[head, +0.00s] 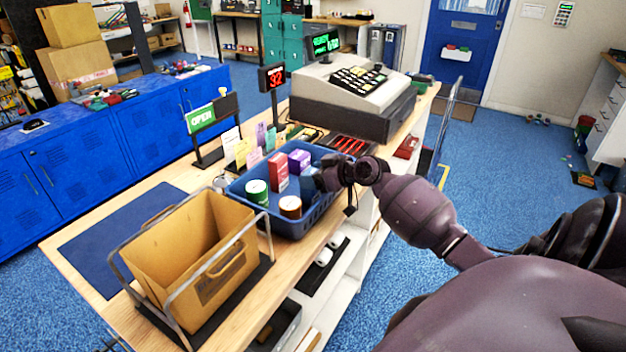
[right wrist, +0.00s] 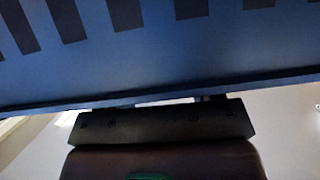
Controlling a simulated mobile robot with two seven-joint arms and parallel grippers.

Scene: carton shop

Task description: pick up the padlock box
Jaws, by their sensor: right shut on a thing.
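My right gripper (head: 324,179) reaches over the right rim of the blue basket (head: 318,217) on the counter. It is shut on a dark blue box (head: 309,184) inside the basket, partly hidden by the gripper. No label shows well enough to confirm that this is the padlock box. In the right wrist view, the gripper body (right wrist: 160,122) is in front of a slotted blue basket wall (right wrist: 160,62), which hides the fingertips and what they hold. My left gripper is not in view.
A red box (head: 278,172), a purple box (head: 299,161), a green can (head: 257,192) and a brown can (head: 290,207) stand close by in the basket. A cardboard carton (head: 190,252) in a wire frame stands nearer. A cash register (head: 352,95) stands behind.

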